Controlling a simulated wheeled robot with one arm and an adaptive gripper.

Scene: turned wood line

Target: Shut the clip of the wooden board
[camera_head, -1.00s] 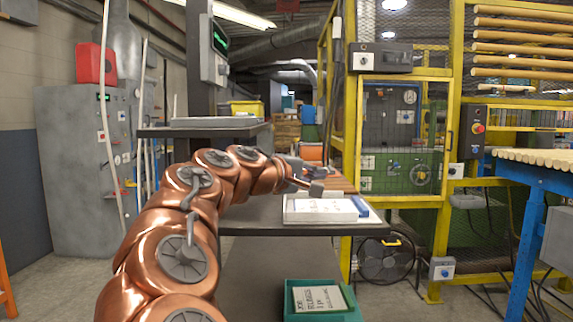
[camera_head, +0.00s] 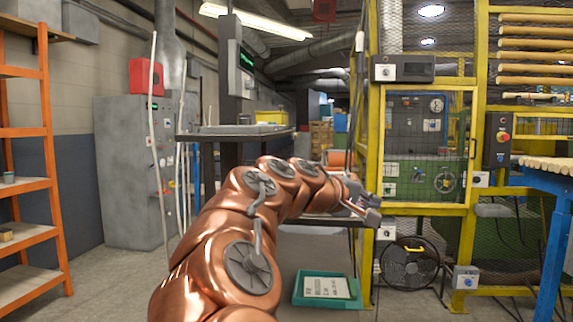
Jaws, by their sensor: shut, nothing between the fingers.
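I cannot make out the wooden board or its clip in the head view; my arm and gripper cover much of the dark work table (camera_head: 318,221), of which only a part shows. My gripper (camera_head: 371,212) is at the end of my copper arm, near the middle right, in front of the yellow cage post. Its fingers are shut and I see nothing between them.
A teal tray (camera_head: 312,303) with a printed sheet sits low in front. A black fan (camera_head: 411,262) stands by the yellow cage (camera_head: 378,130). Orange shelving (camera_head: 55,170) is at left, a blue table (camera_head: 548,182) at right. Floor at lower left is clear.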

